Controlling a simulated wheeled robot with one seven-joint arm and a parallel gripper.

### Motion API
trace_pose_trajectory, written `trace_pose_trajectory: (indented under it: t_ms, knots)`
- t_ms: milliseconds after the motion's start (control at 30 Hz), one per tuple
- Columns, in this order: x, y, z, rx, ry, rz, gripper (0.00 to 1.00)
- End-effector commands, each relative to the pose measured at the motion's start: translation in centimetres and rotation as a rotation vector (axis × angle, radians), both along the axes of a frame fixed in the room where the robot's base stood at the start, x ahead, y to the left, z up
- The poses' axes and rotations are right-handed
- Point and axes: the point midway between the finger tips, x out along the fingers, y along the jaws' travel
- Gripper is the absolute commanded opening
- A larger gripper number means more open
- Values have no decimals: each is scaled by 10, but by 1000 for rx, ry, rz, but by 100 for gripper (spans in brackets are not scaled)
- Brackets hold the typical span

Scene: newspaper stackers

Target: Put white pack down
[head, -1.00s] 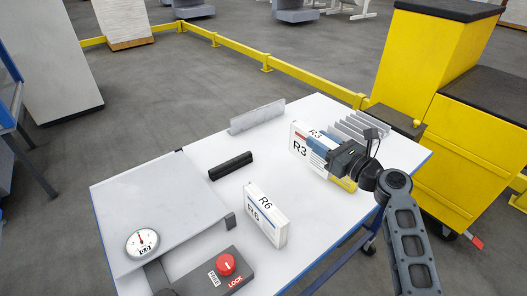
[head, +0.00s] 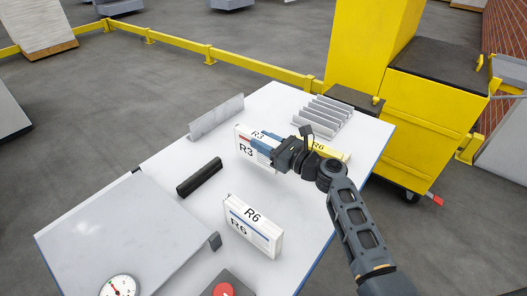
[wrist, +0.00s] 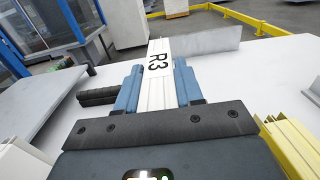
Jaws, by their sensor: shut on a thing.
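The white pack marked R3 (head: 245,150) is held upright in my gripper (head: 268,143), near the middle of the table (head: 215,125). The blue fingers are shut on its two sides. In the wrist view the pack (wrist: 161,75) runs straight ahead between the fingers. I cannot tell whether its lower edge touches the table. A second white pack marked R6 (head: 255,228) stands on the table nearer the front, apart from my gripper.
A grey slotted rack (head: 322,115) is at the back right. A yellow R6 pack (head: 328,152) is partly hidden behind my wrist. A grey upright plate (head: 216,117) and a black bar (head: 199,177) stand left of the held pack. A red button (head: 223,290) is at the front.

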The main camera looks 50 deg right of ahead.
Motion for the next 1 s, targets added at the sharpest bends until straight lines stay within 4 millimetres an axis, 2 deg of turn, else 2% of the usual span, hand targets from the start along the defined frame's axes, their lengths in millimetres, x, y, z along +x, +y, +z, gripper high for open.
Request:
trace_pose_trajectory:
  t_ms: [100, 200, 633, 667, 900, 1000]
  knots:
    - [0, -1, -19, 3, 1, 0, 0]
    - [0, 0, -28, 1, 0, 0, 0]
    - [0, 0, -34, 1, -1, 0, 0]
    - [0, 0, -33, 1, 0, 0, 39]
    - [0, 0, -33, 1, 1, 0, 62]
    - [0, 0, -33, 1, 1, 0, 62]
